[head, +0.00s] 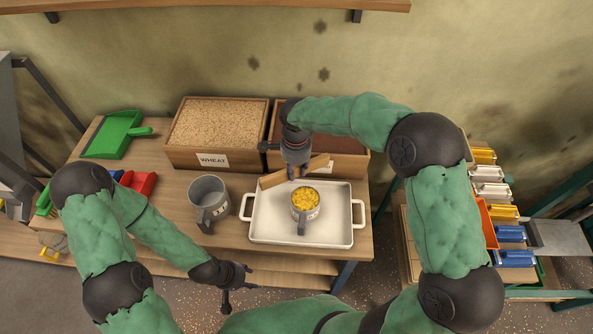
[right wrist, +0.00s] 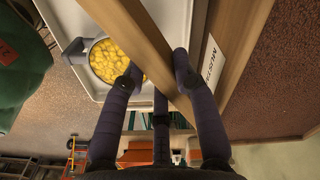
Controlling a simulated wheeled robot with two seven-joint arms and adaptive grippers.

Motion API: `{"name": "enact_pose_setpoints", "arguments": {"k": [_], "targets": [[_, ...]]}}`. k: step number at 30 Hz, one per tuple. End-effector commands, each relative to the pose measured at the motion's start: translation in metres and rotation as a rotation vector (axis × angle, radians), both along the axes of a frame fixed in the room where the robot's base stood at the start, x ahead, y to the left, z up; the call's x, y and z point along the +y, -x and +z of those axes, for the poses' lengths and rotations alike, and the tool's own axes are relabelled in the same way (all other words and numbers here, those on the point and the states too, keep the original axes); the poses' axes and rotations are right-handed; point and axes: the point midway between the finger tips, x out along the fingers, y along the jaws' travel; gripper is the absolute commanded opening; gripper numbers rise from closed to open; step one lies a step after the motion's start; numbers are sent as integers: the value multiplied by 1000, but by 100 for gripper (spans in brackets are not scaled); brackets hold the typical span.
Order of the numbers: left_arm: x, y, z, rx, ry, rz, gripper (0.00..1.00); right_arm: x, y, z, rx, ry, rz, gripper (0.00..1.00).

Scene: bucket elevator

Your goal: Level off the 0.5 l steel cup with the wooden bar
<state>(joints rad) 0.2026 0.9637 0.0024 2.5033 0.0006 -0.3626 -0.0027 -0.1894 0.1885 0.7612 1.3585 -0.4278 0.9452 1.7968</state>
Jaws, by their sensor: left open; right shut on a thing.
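The steel cup (head: 305,207), heaped with yellow grains, stands upright in the white tray (head: 262,228); it also shows in the right wrist view (right wrist: 108,62). My right gripper (head: 297,176) is shut on the wooden bar (head: 272,180) behind the cup, at the tray's back edge. In the right wrist view the bar (right wrist: 138,40) runs diagonally between the fingers and overlaps the cup's edge in the picture; its height over the rim is unclear. My left gripper (head: 240,293) is open and empty, in front of the table's front edge.
A larger grey cup (head: 208,195) stands left of the tray. The wheat crate (head: 215,157) and a second crate (head: 345,165) stand along the back. Coloured bins (head: 510,235) stand at right.

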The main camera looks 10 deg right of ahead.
Motion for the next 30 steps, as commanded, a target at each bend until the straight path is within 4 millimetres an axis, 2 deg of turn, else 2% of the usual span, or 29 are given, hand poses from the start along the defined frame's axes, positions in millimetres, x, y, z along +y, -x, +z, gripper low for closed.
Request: {"name": "enact_pose_setpoints", "arguments": {"k": [12,30], "targets": [[0,0,12,0,0,0,47,1,-3,19,-1,0,1,3],[0,0,13,0,0,0,47,1,-4,21,0,0,0,3]]}}
